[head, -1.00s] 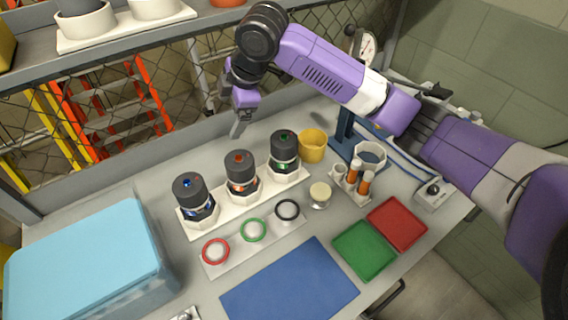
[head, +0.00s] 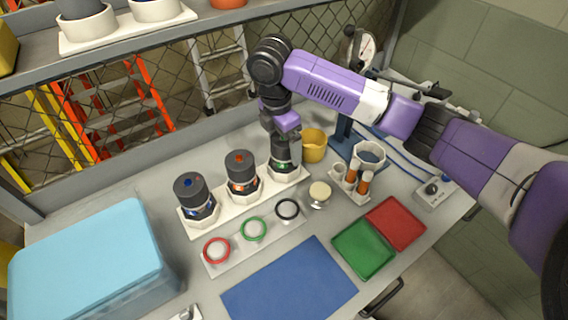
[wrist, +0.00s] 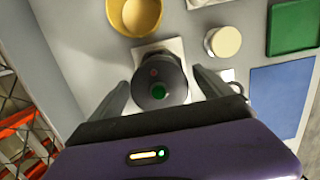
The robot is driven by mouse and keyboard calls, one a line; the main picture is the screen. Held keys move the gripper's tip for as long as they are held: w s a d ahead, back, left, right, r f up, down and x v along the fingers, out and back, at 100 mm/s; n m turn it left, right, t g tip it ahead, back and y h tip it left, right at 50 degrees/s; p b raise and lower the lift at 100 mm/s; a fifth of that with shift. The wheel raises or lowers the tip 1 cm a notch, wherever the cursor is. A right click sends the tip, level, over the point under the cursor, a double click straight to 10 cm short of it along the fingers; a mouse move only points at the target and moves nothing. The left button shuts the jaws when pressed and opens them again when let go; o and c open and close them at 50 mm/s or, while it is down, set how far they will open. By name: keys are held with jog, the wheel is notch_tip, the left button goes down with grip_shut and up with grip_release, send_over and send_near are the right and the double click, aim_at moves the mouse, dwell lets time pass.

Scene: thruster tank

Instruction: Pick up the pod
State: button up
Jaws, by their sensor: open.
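Three dark-capped pods stand in a white rack (head: 222,213) on the bench: one with a blue mark (head: 188,190), one with a red-orange mark (head: 241,170), and one with a green mark (head: 284,163) at the right end. My gripper (head: 284,145) is over the green-marked pod and hides part of its top. In the wrist view the green-marked pod (wrist: 158,82) lies between the two open fingers (wrist: 165,88), with its round top facing the camera. I cannot tell whether the fingers touch it.
A yellow cup (head: 314,145) stands close behind the right pod. A strip with red, green and black rings (head: 253,229) lies in front. A blue mat (head: 290,284), green tray (head: 363,249), red tray (head: 397,222) and light-blue box (head: 85,250) surround it.

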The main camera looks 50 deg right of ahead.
jog(key=shift+f, duration=0.8)
jog(key=shift+c, duration=0.3)
grip_shut()
jog(key=shift+r, duration=0.15)
notch_tip(320, 180, up, 10)
jog(key=shift+f, duration=0.1)
